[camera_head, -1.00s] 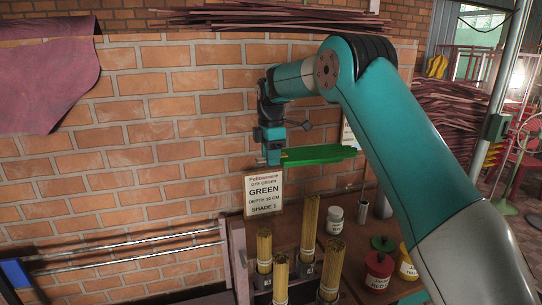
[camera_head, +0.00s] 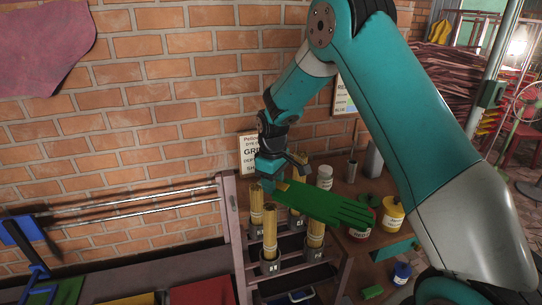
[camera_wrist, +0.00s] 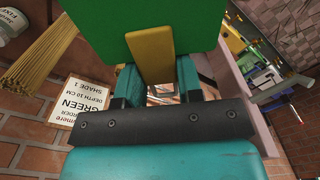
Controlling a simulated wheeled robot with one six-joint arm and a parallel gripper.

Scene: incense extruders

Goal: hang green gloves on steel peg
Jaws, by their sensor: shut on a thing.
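The green gloves (camera_head: 325,203) extend right and slightly down from my gripper (camera_head: 272,185), with the fingers pointing right. In the head view they pass over or in front of the incense bundles; I cannot tell the gap. In the wrist view the gloves (camera_wrist: 165,20) fill the top middle, and a yellow tab (camera_wrist: 153,52) on them runs down between the two teal fingers of my gripper (camera_wrist: 158,75). My gripper is shut on the gloves at this tab. I cannot make out a steel peg in either view.
Bundles of incense sticks (camera_head: 257,208) stand in a rack below my gripper. A white jar (camera_head: 325,177), a metal cylinder (camera_head: 351,171), a red pot (camera_head: 362,224) and a yellow pot (camera_head: 392,214) stand on the table. Steel rails (camera_head: 130,208) run along the left.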

